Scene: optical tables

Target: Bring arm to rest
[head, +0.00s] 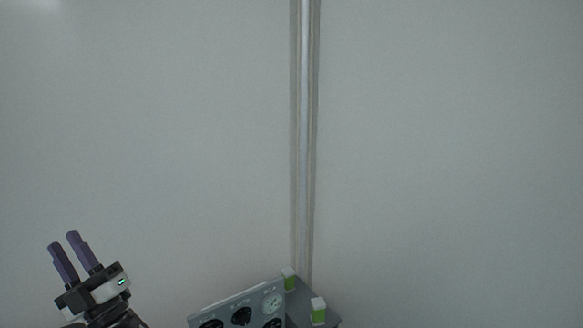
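My gripper (64,241) is in the lower left of the head view, with its two purple fingers pointing up and to the left. A narrow gap shows between the fingers, and nothing is held in it. The gripper body is dark with a small lit green mark. My arm behind it runs out of the bottom of the picture. The gripper stands apart from the instrument panel to its right.
A grey instrument panel (216,308) with black knobs and a round gauge is at the bottom centre, cut off by the frame. Two green blocks with white tops (318,315) stand at its right. A vertical pipe (304,140) runs up the plain wall (450,150).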

